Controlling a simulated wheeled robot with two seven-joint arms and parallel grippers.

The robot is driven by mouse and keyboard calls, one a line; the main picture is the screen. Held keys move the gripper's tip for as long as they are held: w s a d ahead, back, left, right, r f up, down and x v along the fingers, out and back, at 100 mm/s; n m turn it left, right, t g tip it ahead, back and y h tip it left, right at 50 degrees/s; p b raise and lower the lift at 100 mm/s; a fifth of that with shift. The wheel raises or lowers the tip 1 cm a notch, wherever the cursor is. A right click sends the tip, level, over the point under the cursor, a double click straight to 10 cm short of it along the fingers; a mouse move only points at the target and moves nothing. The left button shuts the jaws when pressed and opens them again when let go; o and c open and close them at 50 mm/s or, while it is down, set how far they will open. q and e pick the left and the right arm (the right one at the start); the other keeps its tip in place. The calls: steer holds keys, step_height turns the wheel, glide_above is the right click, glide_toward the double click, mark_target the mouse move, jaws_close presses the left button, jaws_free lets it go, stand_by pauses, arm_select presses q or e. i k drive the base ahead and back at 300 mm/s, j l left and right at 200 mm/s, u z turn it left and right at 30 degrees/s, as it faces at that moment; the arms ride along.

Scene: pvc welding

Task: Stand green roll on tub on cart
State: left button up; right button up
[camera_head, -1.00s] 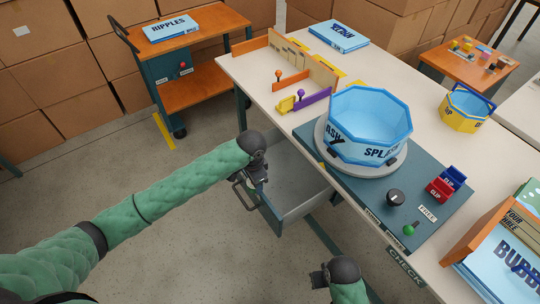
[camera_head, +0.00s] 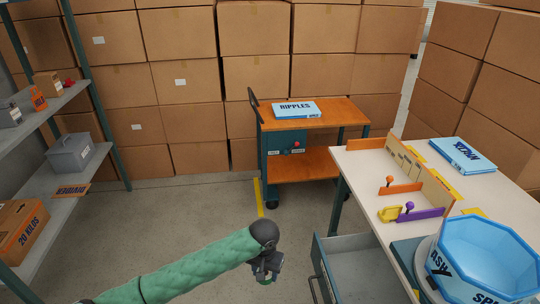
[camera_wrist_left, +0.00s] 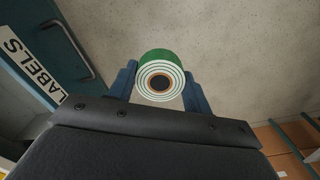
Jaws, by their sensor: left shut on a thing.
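The green roll (camera_wrist_left: 155,57) is between the two fingers of my left gripper (camera_wrist_left: 160,88) in the left wrist view, its ringed end facing the camera. In the head view my left gripper (camera_head: 265,272) is low, left of the open drawer, with a bit of green at its tip. The cart (camera_head: 345,111) has an orange top and stands farther back against the boxes. A flat light-blue piece labelled RIPPLES (camera_head: 297,109) lies on its top. An upright light-blue tub (camera_head: 485,258) stands on the workbench at the lower right. My right gripper is out of view.
An open drawer (camera_head: 360,272) juts from the workbench (camera_head: 370,170); its LABELS front (camera_wrist_left: 30,60) is close in the wrist view. A shelf rack (camera_head: 75,150) stands at left, box stacks behind. Floor between rack and cart is clear.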

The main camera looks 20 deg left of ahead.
mark_target(296, 108)
steer(key=i+j+u, duration=0.15)
steer(key=u, duration=0.35)
steer(key=i+u, duration=0.3)
steer(key=u, duration=0.2)
steer(key=i, duration=1.6)
